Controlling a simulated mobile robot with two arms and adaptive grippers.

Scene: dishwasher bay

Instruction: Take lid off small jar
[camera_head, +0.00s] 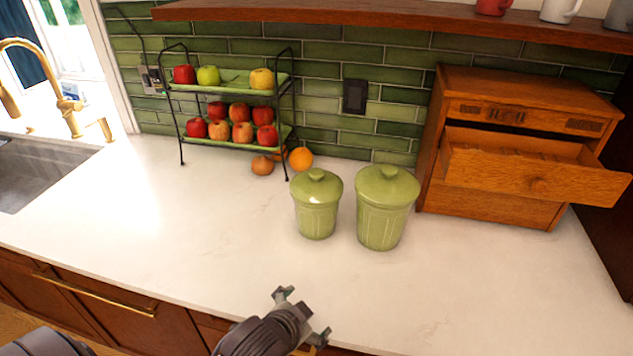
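The small green jar (317,219) stands upright on the white counter, left of a larger green jar (382,222). Its domed green lid (317,186) with a round knob sits on top. The larger jar also has its lid (388,184) on. My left gripper (303,314) is at the bottom of the view, near the counter's front edge. Its fingers are spread apart and empty, in front of the small jar and clear of it. My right gripper is not in view.
A two-tier fruit rack (288,100) stands behind, with oranges (300,158) beside it. A wooden box (487,205) with an open drawer (535,178) is at right. A sink (40,170) is at left. The counter (190,225) left of the jars is clear.

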